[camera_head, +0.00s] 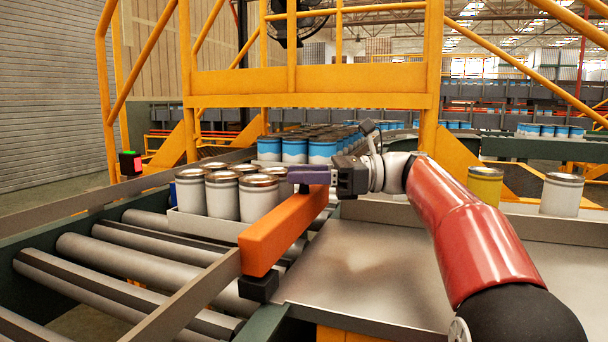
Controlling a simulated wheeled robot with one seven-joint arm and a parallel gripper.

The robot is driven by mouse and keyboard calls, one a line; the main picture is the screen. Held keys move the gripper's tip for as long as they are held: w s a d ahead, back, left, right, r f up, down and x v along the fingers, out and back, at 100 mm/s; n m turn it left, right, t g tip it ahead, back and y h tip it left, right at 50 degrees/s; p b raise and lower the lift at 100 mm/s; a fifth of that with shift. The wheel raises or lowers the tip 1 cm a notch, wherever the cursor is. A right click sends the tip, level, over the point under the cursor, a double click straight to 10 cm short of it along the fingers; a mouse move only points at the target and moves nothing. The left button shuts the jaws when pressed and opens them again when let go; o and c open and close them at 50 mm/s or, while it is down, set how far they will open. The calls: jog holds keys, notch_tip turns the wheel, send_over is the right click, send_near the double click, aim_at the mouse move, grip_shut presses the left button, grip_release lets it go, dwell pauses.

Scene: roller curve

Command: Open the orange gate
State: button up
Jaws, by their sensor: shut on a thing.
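The orange gate (282,229) is a thick bar at the side of the roller conveyor. Its near end sits above a black block (258,288), and it runs away from me roughly in line with the metal side rail (190,298). It lies between the rollers and the flat metal table. My gripper (306,177), with purple fingers, is at the far part of the gate and shut on it. My red arm reaches in from the right. The fingers' contact with the bar is partly hidden.
Several white cans with metal lids (223,196) stand in a tray on the rollers just left of the gate. The flat metal table (390,275) is clear. A yellow can (485,187) and a white can (561,195) stand behind my arm.

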grip_shut()
jog(key=shift+s+d+m+t, duration=0.35)
jog(key=shift+d+m+t, duration=0.25)
jog(key=shift+d+t, duration=0.3)
jog(key=s+d+m+t+h, duration=0.5)
jog(key=s+m+t+h, duration=0.1)
jog(key=s+t, duration=0.2)
jog(key=s+d+m+t+h, duration=0.5)
jog(key=s+m+t, duration=0.2)
jog(key=s+t, duration=0.1)
jog(key=shift+s+d+h, duration=0.2)
jog(key=shift+s+h, duration=0.2)
jog(key=o, duration=1.1)
grip_release()
